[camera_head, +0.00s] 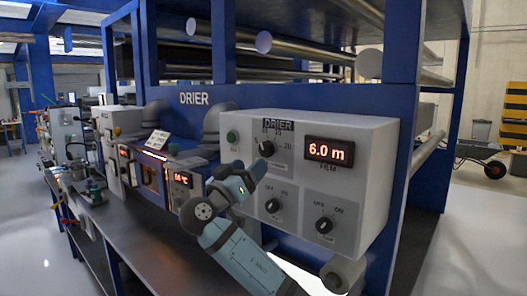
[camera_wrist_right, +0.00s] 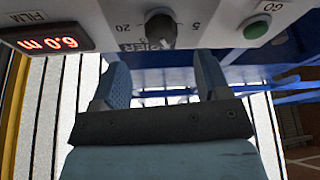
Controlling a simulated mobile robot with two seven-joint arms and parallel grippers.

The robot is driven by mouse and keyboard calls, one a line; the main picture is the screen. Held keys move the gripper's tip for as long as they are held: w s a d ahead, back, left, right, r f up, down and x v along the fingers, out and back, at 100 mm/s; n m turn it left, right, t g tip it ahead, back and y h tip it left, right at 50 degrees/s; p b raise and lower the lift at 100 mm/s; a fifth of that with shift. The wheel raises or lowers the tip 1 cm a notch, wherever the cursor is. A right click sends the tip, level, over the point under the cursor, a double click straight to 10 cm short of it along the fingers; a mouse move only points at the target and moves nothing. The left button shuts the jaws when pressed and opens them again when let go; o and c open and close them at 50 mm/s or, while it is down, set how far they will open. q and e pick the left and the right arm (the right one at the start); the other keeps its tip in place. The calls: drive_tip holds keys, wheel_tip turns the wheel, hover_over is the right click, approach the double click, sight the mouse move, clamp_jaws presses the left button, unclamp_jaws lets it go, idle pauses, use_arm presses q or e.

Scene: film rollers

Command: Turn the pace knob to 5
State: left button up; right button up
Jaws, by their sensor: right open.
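The dial knob (camera_head: 266,148) is dark and sits on the white DRIER box, with a scale running from 5 at its left to 20 at its right. It also shows at the top of the right wrist view (camera_wrist_right: 160,27), upside down, with 20 at left and 5 at right. I cannot tell exactly where its pointer aims. My right gripper (camera_head: 254,170) is just below the knob in the head view. In the wrist view its two fingers (camera_wrist_right: 160,80) are spread apart and empty, short of the knob and not touching it. My left gripper is out of view.
The white box (camera_head: 371,165) has a green button (camera_head: 232,137) at left and a red display (camera_head: 329,151) reading 6.0 m at right. Two OFF/ON knobs (camera_head: 272,205) (camera_head: 324,225) sit below. The blue machine frame (camera_head: 431,150) and metal rollers (camera_head: 300,45) stand behind.

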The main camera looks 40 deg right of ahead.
sight(264, 153)
drive_tip(key=p+x, duration=0.1)
drive_tip(key=x, duration=0.6)
drive_tip(key=c, duration=0.9)
